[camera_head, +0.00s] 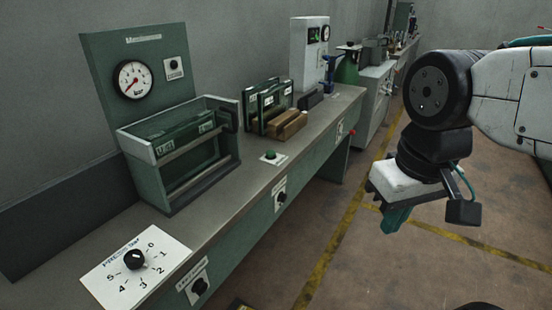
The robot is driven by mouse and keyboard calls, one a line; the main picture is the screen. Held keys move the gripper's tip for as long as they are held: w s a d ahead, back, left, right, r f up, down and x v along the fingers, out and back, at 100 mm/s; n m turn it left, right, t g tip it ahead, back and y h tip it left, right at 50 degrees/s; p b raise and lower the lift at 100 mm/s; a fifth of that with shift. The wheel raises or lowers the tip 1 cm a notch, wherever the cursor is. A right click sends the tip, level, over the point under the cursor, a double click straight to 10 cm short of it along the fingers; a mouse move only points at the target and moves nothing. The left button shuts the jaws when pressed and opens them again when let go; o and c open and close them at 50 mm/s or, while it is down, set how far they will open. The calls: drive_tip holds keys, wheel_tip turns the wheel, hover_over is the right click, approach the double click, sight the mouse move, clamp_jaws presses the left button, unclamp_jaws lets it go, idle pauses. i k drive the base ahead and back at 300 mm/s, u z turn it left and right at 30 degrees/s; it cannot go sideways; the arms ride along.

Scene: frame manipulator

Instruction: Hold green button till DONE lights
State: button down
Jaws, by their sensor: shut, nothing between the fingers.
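The green button (270,154) sits on a small white plate on the bench top, right of the green press frame. My gripper (397,219) hangs at the right over the floor, well clear of the bench and the button. It points down and its teal fingers look closed, with nothing seen between them. The press frame (190,190) stands on the bench with a dial gauge (133,81) on its back panel. I cannot make out a lit DONE lamp.
A white dial plate (120,280) with a black knob (134,259) lies at the near end of the bench (235,184). Brown blocks (285,126) and green cases (262,105) stand behind the button. A white cabinet (309,50) is farther back. The floor right of the bench is clear.

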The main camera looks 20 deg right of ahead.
sight(270, 154)
drive_tip(key=z, duration=0.35)
drive_tip(key=i, duration=1.25)
